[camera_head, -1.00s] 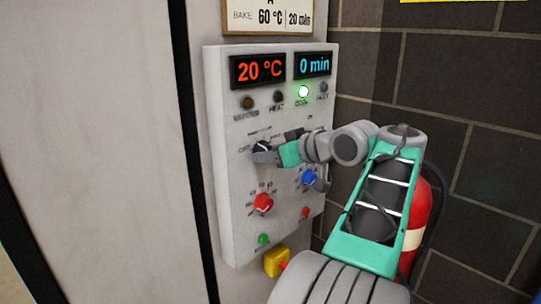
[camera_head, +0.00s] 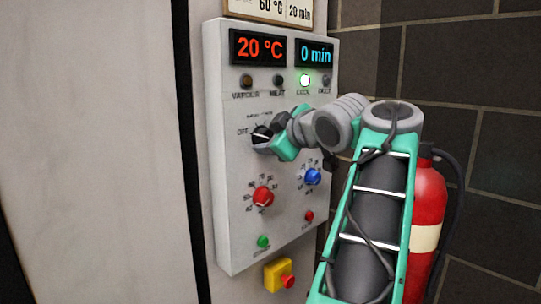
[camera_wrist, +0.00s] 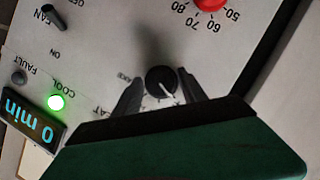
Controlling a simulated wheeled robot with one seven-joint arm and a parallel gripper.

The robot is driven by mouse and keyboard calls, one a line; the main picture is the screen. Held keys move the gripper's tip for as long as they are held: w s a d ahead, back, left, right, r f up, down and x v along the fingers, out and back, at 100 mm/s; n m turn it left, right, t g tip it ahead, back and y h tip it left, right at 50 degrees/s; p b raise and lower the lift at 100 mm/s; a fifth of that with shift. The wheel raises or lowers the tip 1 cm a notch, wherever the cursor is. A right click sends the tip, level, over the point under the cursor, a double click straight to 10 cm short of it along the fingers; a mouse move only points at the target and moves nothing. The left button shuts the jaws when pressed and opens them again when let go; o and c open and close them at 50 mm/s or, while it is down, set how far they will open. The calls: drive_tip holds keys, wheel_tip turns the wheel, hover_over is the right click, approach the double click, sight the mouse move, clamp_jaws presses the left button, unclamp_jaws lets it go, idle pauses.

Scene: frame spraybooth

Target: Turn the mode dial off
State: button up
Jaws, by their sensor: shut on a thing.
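The mode dial (camera_head: 261,136) is a black knob on the upper left of the grey control panel (camera_head: 235,215), with OFF printed to its left. It also shows in the wrist view (camera_wrist: 161,82) with a pale pointer line. My gripper (camera_head: 268,146) is at the dial, its body covering the dial's right side and the labels there. In the wrist view my gripper (camera_wrist: 160,88) has one dark finger on each side of the dial, shut on it. Which mark the pointer is at is hard to read.
A red knob (camera_head: 263,197) and a blue knob (camera_head: 313,176) sit below the dial. The green COOL lamp (camera_head: 305,80) is lit. A yellow box with a red button (camera_head: 279,275) is under the panel. A red fire extinguisher (camera_head: 428,200) stands at right by the brick wall.

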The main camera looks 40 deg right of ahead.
drive_tip(key=shift+n+b, duration=0.3)
drive_tip(key=shift+b, duration=0.25)
drive_tip(key=o, duration=1.1)
drive_tip(key=shift+o, duration=0.2)
drive_tip(key=p+v, duration=0.1)
drive_tip(key=v, duration=0.6)
drive_tip(key=shift+s+a, duration=0.2)
drive_tip(key=shift+s, duration=0.2)
